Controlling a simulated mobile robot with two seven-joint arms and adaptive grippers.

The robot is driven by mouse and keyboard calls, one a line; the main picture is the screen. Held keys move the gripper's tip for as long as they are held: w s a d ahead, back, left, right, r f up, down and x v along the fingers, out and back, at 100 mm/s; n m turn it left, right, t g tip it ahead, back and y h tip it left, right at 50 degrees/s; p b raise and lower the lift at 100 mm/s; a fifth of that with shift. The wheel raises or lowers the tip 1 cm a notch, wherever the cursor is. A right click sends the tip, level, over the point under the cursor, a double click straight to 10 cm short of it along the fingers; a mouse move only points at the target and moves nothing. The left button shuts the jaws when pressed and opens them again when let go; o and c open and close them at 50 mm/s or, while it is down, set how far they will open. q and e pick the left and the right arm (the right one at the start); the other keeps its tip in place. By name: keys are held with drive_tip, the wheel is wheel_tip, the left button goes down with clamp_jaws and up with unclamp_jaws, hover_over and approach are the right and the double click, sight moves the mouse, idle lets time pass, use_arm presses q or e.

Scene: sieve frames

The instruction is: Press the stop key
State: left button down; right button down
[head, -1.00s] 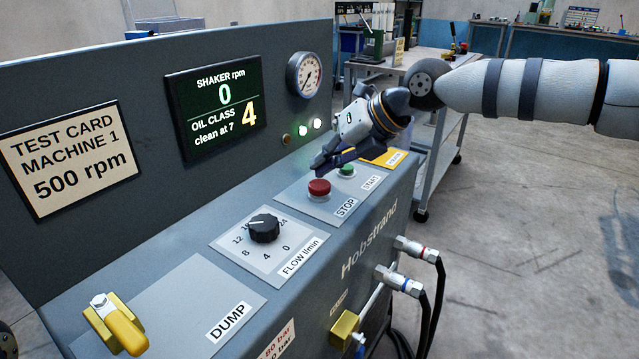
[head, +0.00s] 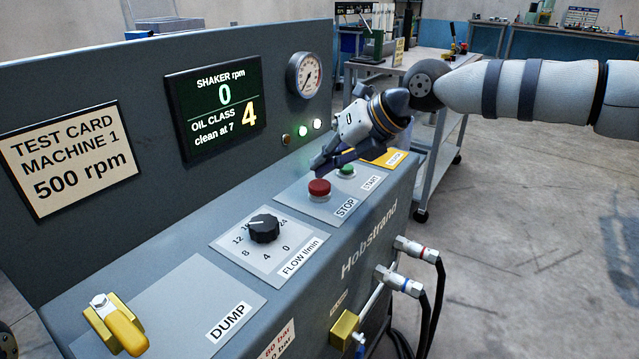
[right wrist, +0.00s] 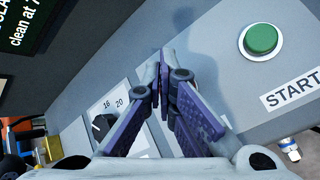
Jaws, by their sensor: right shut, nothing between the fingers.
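The red stop key (head: 319,188) stands on a light plate on the machine's sloping top, above the STOP label (head: 346,207). My right gripper (head: 318,170) is shut and empty, with its fingertips just above and behind the red key in the head view; I cannot tell whether they touch it. In the right wrist view the closed fingers (right wrist: 163,75) hide the red key. The green start key (head: 347,170) is to the right of the red one, and it also shows in the right wrist view (right wrist: 261,40). My left gripper is not in view.
The display (head: 222,103) reads shaker rpm 0 and oil class 4. The black flow knob (head: 264,229) and the yellow dump lever (head: 124,330) are to the left of the stop key. Hose fittings (head: 412,247) stick out of the machine's front.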

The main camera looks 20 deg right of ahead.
sight(323, 182)
drive_tip(key=shift+f, duration=0.35)
drive_tip(key=shift+f, duration=0.6)
idle(0.6)
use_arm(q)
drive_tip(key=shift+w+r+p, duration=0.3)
use_arm(e)
drive_tip(key=shift+r, duration=0.95)
